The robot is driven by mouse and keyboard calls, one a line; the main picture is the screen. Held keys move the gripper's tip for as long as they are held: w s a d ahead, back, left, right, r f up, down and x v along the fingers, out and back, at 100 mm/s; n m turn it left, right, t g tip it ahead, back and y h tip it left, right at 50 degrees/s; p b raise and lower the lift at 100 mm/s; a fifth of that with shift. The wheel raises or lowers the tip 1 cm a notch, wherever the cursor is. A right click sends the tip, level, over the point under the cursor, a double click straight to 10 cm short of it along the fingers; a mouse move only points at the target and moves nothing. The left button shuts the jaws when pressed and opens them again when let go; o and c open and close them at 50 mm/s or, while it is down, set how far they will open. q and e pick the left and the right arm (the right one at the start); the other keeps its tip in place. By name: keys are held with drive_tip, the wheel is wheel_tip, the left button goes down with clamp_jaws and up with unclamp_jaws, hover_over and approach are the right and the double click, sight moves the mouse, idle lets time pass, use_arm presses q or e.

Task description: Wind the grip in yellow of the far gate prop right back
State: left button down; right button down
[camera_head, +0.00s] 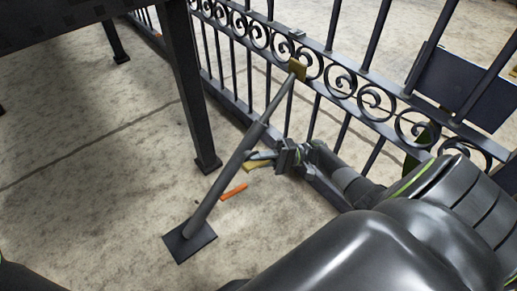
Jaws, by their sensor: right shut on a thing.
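A dark gate prop (221,179) leans from a square foot plate on the floor up to a brass-coloured bracket (297,69) on the gate. A short yellow grip (257,165) shows beside the middle of the prop's tube. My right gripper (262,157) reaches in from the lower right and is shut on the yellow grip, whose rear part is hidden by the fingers. A separate orange bar (234,191) shows just below, right of the tube. My left gripper is not in view.
The dark iron scroll gate (345,84) runs diagonally behind my right gripper, close to it. A dark table-like frame with a leg (186,95) stands at upper left. A dark panel (461,88) is at the gate's right. Floor left of the prop is clear.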

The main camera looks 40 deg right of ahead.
idle(0.4)
drive_tip(key=c, duration=1.3)
unclamp_jaws()
